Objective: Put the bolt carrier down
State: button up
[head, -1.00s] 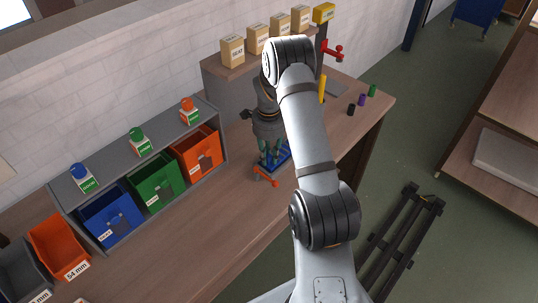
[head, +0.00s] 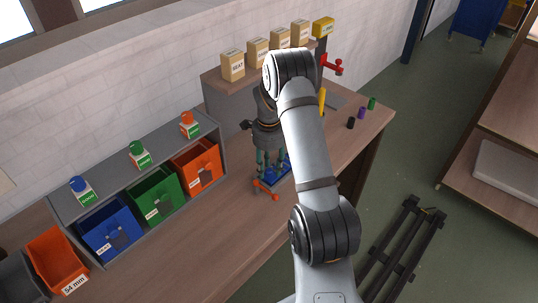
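The bolt carrier appears to be the small blue piece (head: 283,168) with a red handle-like part (head: 264,190) at its near side, low over or on the wooden workbench (head: 225,228). My gripper (head: 269,160) points down right at it, its fingers around or just above the blue piece. My arm covers the right part of the carrier. I cannot tell whether the fingers are closed on it, or whether its underside touches the bench.
Blue (head: 109,229), green (head: 158,197) and orange (head: 198,168) bins stand in a grey rack to the left. Several small boxes (head: 257,52) line a raised shelf behind. A red clamp-like part (head: 333,66) and small cylinders (head: 361,113) are at the far right. Bare bench lies in front of the carrier.

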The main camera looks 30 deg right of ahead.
notch_tip(320, 180, up, 11)
jog(key=b, duration=0.1)
